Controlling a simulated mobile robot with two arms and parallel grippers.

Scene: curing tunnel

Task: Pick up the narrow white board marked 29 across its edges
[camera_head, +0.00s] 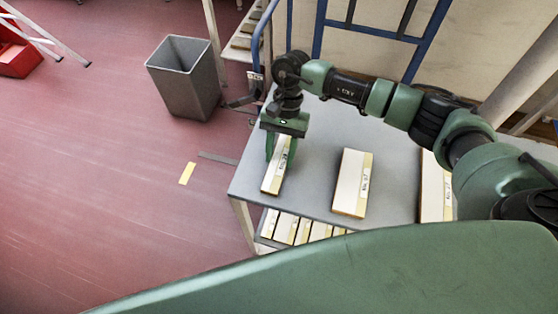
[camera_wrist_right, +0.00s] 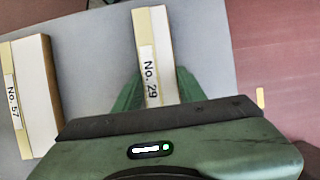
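The narrow white board marked No. 29 (camera_head: 272,178) lies on the grey table near its left end, with a yellowish label strip along it. My right gripper (camera_head: 280,150) points down over the board's far part, one green finger along each long side. In the right wrist view the board (camera_wrist_right: 152,45) runs between the two fingers (camera_wrist_right: 159,88), its label legible. No clear gap shows between fingers and board, so I cannot tell whether they grip it. I cannot see it lifted off the table. My left gripper is out of view.
A wider white board (camera_head: 350,185) lies to the right on the table (camera_head: 315,185); the right wrist view shows a board marked No. 57 (camera_wrist_right: 38,90). Another board (camera_head: 432,190) lies further right. Several boards (camera_head: 286,228) sit on the shelf below. A grey bin (camera_head: 187,85) stands behind left.

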